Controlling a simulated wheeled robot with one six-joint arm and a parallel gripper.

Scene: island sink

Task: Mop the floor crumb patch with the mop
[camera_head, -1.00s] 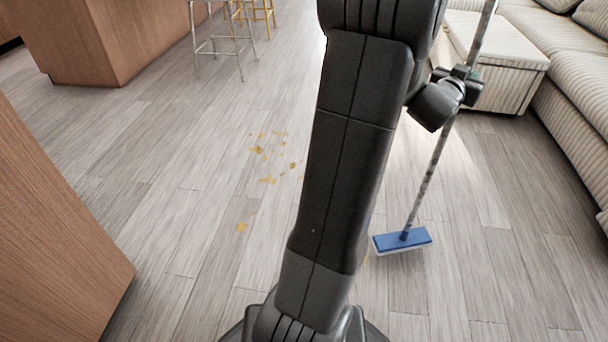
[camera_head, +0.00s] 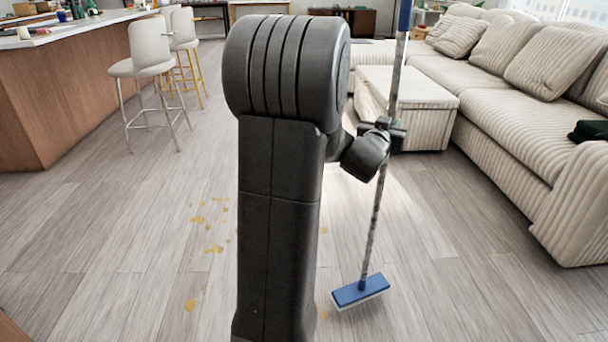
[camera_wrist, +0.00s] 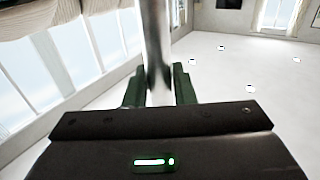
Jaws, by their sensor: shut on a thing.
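My gripper (camera_head: 384,130) is shut on the grey pole of the mop (camera_head: 372,225). In the wrist view, my gripper (camera_wrist: 160,88) has its green fingers on both sides of the pole (camera_wrist: 156,40). The blue mop head (camera_head: 360,290) is low, at or just above the floor, right of my arm; I cannot tell if it touches. The crumb patch (camera_head: 214,249) is a scatter of yellow-brown crumbs on the wood floor, mostly left of my arm. A few crumbs show just right of the arm, near the mop head. My arm hides the middle of the patch.
A striped sofa (camera_head: 500,100) and an ottoman (camera_head: 425,105) stand on the right. A wooden island (camera_head: 80,100) with bar stools (camera_head: 150,60) stands on the left. The floor (camera_head: 120,235) between them is open.

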